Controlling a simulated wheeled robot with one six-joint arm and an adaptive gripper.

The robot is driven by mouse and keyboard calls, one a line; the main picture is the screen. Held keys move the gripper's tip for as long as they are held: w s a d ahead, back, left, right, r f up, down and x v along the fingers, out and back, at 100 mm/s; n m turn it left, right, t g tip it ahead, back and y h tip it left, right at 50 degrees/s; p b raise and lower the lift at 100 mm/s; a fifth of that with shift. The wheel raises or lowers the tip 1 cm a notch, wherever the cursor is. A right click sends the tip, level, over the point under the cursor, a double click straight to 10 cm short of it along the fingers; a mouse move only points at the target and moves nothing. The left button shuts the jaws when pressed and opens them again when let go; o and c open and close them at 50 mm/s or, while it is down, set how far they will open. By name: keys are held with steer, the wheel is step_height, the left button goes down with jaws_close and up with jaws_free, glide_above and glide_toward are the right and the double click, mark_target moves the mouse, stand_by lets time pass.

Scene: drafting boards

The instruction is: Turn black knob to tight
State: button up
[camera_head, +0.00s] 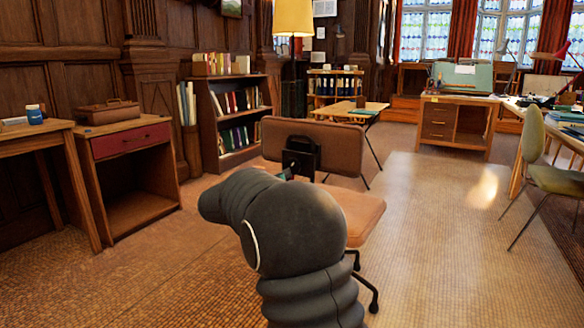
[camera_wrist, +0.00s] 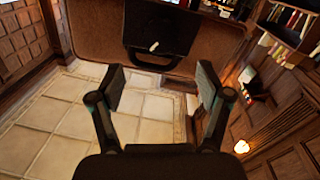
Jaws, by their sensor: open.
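The black knob cannot be clearly made out in either view. An office chair with a brown back (camera_head: 340,140) and tan seat (camera_head: 358,212) stands just beyond my arm. In the wrist view the bracket (camera_wrist: 160,25) is at the top centre, with a small pale mark (camera_wrist: 154,47) and a dark rounded lower edge. My gripper (camera_wrist: 161,76) is open and empty, its fingers spread below and either side of the bracket, apart from it. In the head view my arm hides most of the gripper.
A wooden side table with a red drawer (camera_head: 130,140) and a bookshelf (camera_head: 235,120) stand at left. A low wooden table (camera_head: 350,109) is behind the chair. A green chair (camera_head: 545,165) is at right. Open floor (camera_head: 440,230) lies right of the office chair.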

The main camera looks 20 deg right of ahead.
mark_target(290, 166)
steer(key=x, duration=1)
steer(key=shift+w+d+r+b, duration=0.1)
steer(key=shift+b, duration=0.2)
steer(key=c, duration=1.2)
steer(key=shift+o, duration=0.2)
